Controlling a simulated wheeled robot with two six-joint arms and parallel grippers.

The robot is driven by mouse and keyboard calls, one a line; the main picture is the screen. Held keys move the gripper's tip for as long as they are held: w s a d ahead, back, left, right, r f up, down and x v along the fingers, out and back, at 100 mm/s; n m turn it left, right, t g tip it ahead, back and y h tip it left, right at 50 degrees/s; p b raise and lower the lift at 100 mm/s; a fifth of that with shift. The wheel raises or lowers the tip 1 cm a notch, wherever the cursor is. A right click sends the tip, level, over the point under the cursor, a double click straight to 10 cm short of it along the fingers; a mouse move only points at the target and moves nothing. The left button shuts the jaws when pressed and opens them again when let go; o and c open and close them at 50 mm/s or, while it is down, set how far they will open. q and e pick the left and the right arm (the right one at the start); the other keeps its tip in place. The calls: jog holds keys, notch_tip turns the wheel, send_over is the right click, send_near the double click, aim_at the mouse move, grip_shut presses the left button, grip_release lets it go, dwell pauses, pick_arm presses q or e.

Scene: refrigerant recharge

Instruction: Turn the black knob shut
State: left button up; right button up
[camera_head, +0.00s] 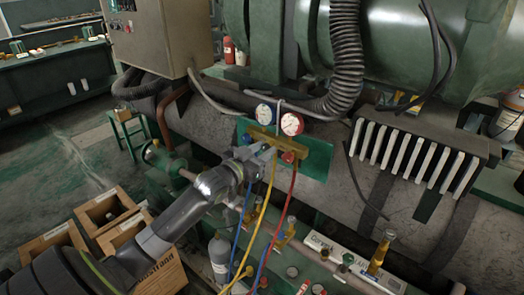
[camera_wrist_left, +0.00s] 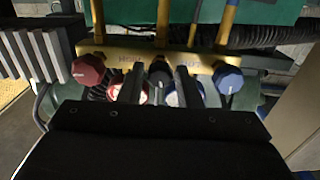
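The yellow gauge manifold (camera_head: 282,143) is mounted on a green plate (camera_head: 317,160), below a blue gauge (camera_head: 264,113) and a red gauge (camera_head: 292,123). My left gripper (camera_head: 264,151) is at the manifold's front. In the left wrist view, the black knob (camera_wrist_left: 159,73) is at the middle of the manifold, between the tips of my two open fingers (camera_wrist_left: 161,80), with a small gap on each side. A red knob (camera_wrist_left: 88,70) and a blue knob (camera_wrist_left: 228,78) sit at the manifold's ends. The black knob is hidden by my gripper in the head view. My right gripper is not in view.
Yellow, red (camera_head: 291,205) and blue hoses hang below the manifold. A thick black corrugated hose (camera_head: 347,60) runs behind it. Wooden crates (camera_head: 113,222) stand at lower left. A white-finned unit (camera_head: 415,155) is at right. Brass valves (camera_head: 381,250) and a grey cylinder (camera_head: 219,253) are below.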

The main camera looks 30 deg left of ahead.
pick_arm(q)
grip_shut()
jog(key=shift+m, duration=0.4)
jog(key=m+b, duration=0.2)
jog(key=m, duration=0.1)
jog(key=shift+f+m, duration=0.1)
jog(key=shift+m, duration=0.3)
jog(key=m+b, duration=0.1)
jog(key=m, duration=0.3)
jog(key=shift+b, duration=0.4)
jog(key=m+b, duration=0.2)
jog(key=m, duration=0.3)
jog(key=shift+m, duration=0.4)
jog(key=m+b, duration=0.2)
jog(key=m, duration=0.3)
jog(key=shift+m+b, duration=0.35)
jog(key=shift+m, duration=0.05)
